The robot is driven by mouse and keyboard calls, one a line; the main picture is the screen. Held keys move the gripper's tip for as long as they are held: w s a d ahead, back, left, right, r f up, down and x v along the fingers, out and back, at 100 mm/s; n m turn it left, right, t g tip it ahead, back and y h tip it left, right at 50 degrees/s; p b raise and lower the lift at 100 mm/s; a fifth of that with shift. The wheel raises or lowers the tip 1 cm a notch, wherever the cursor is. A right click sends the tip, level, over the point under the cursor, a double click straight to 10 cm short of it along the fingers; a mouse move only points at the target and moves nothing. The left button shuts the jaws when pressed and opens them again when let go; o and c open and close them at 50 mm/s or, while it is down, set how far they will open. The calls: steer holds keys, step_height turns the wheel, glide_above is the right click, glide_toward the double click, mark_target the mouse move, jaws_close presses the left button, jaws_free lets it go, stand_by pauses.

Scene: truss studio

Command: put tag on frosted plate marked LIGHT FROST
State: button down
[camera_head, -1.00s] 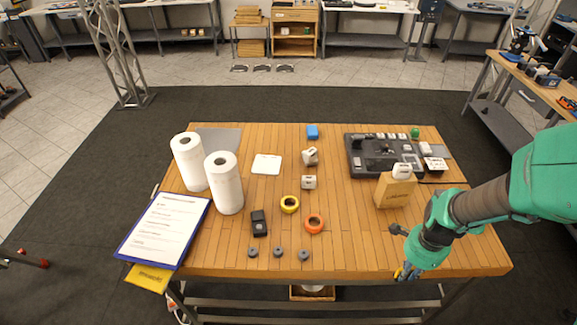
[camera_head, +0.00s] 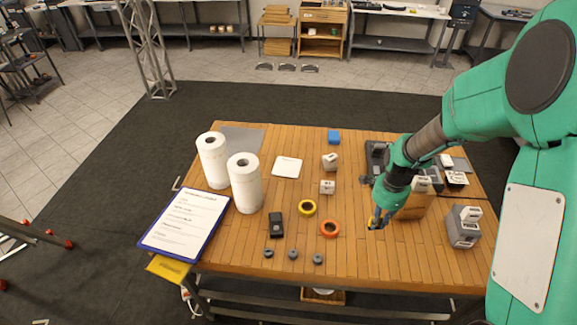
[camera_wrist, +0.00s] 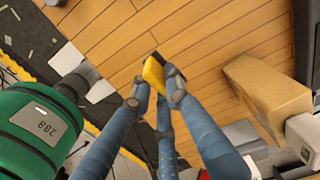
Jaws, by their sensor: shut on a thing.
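My gripper (camera_head: 377,221) is over the right half of the wooden table, to the right of the orange ring. In the wrist view its blue fingers (camera_wrist: 158,88) are shut on a small yellow piece with a black edge, which I take for the tag (camera_wrist: 153,73). Only a bit of yellow shows in the head view. Flat plates lie on the table: a grey one (camera_head: 252,138) at the back left, a white one (camera_head: 287,167) at the back middle and a grey one (camera_head: 461,164) at the right. I cannot read a LIGHT FROST mark on any.
Two white paper rolls (camera_head: 246,188) and a clipboard (camera_head: 186,223) stand and lie at the left. Yellow (camera_head: 307,208) and orange (camera_head: 330,229) rings lie mid-table. A tan block (camera_wrist: 265,90) is beside my gripper. A grey device (camera_head: 464,227) is at the right.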

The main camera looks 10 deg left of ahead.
steer(key=w+a+f+p, duration=0.1)
steer(key=w+a, duration=0.4)
steer(key=a, duration=0.4)
steer(key=w+a+n+p, duration=0.1)
steer(key=w+a, duration=0.4)
steer(key=a, duration=0.4)
steer(key=w+a+f+n+p, duration=0.1)
steer(key=w+a, duration=0.4)
steer(key=a, duration=0.5)
steer(key=shift+w+f+p, duration=0.35)
steer(key=shift+p, duration=0.2)
steer(key=shift+w+a, duration=0.1)
steer(key=shift+a, duration=0.05)
steer(key=p, duration=0.1)
glide_above(288, 171)
steer(key=shift+f, duration=0.75)
steer(key=shift+f+p, duration=0.45)
steer(key=shift+f, duration=1.35)
steer(key=shift+f, duration=0.1)
